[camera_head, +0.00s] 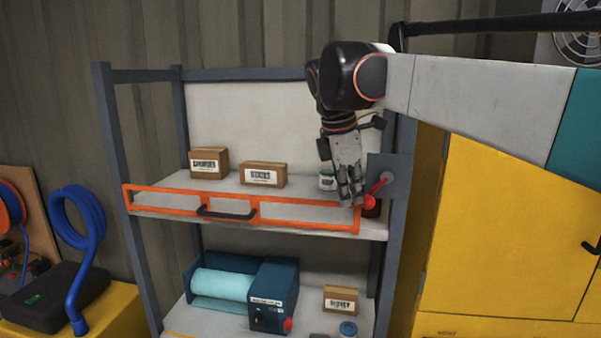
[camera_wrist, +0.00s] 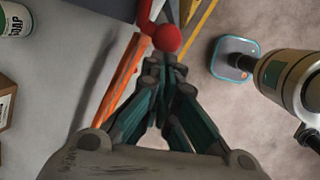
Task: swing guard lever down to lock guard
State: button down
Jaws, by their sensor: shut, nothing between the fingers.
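The guard is an orange frame (camera_head: 180,210) with a black handle (camera_head: 226,214), standing upright along the front edge of the upper shelf. The red guard lever (camera_head: 378,190) is at the guard's right end, on a grey plate on the right post. It slants, with its red ball knob (camera_head: 369,202) at the lower left. My gripper (camera_head: 356,203) is shut and empty, just left of the knob. In the wrist view the knob (camera_wrist: 167,38) lies right beyond my closed fingertips (camera_wrist: 165,68). Whether they touch it I cannot tell.
Two cardboard boxes (camera_head: 209,162) and a small white can (camera_head: 327,180) stand on the upper shelf. A blue machine (camera_head: 273,296) with a pale roll sits on the lower shelf. A yellow cabinet (camera_head: 480,240) stands close on the right.

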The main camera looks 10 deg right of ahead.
jog(key=a+p+v, duration=0.3)
jog(key=p+v, duration=0.7)
jog(key=v, duration=0.4)
jog(key=shift+w+f, duration=0.25)
jog(key=shift+w, duration=0.15)
jog(key=shift+s+p, duration=0.1)
jog(key=shift+p, duration=0.65)
